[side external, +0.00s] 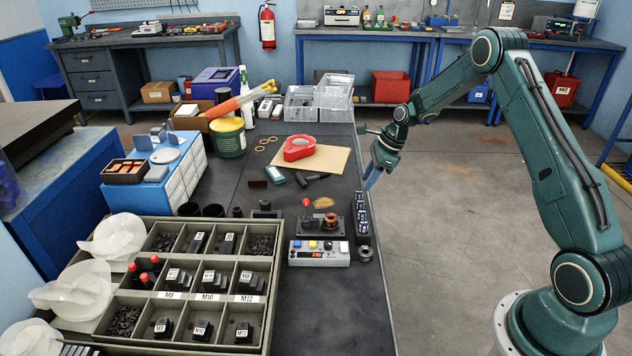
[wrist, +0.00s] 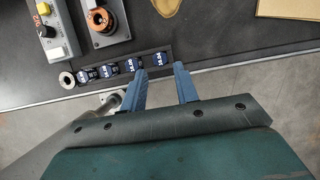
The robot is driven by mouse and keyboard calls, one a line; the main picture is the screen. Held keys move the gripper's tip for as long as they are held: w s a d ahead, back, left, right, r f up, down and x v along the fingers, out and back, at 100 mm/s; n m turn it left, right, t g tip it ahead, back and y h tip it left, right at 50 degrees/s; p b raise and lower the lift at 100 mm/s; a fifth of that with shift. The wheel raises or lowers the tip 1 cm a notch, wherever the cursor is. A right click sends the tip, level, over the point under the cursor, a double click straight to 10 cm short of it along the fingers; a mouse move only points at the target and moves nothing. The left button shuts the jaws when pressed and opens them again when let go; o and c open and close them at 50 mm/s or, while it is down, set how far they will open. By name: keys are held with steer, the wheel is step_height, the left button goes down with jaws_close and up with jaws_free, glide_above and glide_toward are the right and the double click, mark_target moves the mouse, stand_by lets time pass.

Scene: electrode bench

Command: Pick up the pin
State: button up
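A dark narrow rack (side external: 362,238) stands along the right edge of the bench and holds several dark blue blocks with white labels (side external: 360,208). In the wrist view these blocks (wrist: 110,71) sit in a row, the rightmost (wrist: 159,59) near my fingertips. I cannot tell which piece is the pin. My gripper (side external: 370,184) is above the far end of the rack, at the bench edge. In the wrist view its two blue fingers (wrist: 160,69) are apart, with nothing held between them. Whether they touch the rack is unclear.
A metal ring (side external: 365,254) lies at the rack's near end. A compartment tray (side external: 272,290) fills the bench's near left. The bench's near right is clear.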

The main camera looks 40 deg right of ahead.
mark_target(360, 191)
steer(key=shift+x, duration=2.4)
jaws_close()
